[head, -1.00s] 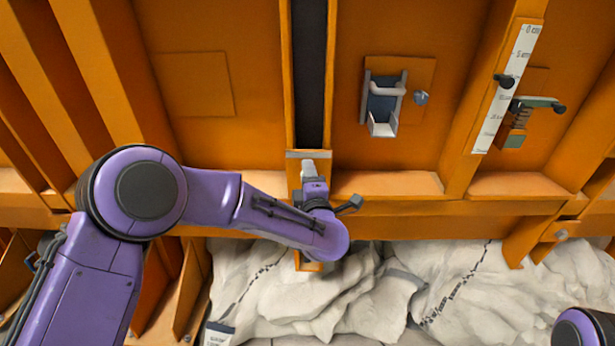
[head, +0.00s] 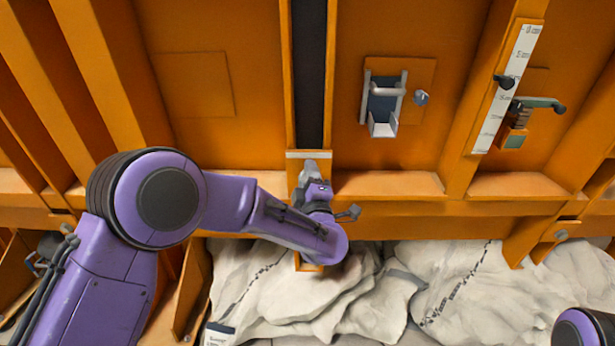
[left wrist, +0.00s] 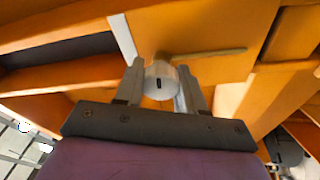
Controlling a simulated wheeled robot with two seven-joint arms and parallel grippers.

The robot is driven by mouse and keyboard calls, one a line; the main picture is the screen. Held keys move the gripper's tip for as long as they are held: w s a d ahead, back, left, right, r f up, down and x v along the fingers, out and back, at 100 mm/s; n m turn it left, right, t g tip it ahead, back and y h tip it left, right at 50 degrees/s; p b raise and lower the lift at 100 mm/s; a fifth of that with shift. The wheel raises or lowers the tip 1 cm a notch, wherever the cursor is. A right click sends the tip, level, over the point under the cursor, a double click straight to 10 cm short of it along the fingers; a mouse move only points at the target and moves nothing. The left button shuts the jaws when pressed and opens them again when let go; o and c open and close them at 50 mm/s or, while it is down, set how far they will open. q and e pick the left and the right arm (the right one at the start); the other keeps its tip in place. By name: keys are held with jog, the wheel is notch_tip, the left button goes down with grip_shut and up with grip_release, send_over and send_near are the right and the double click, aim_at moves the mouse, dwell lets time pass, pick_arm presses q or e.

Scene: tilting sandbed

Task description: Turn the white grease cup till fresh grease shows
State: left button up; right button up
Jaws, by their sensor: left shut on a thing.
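The white grease cup (left wrist: 160,82) shows in the left wrist view as a pale, rounded cap with a small dark slot in its face. My left gripper (left wrist: 161,86) is shut on it, one grey finger on each side. In the head view the left gripper (head: 311,171) is at the orange post below the dark vertical channel, tilted, and it mostly hides the cup there. I cannot make out any grease. My right gripper is out of view.
Orange ribbed walls surround the spot. Pale, crumpled material (head: 290,297) lies below the orange beam (head: 440,228).

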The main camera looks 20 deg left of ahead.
pick_arm(q)
jog(key=shift+f, duration=0.15)
jog(key=o, duration=1.1)
jog(key=shift+c, duration=0.2)
jog(key=b+v, duration=0.1)
jog(key=v, duration=0.9)
jog(key=shift+s+b, duration=0.3)
jog(key=shift+b, duration=0.1)
jog(key=shift+d, duration=0.15)
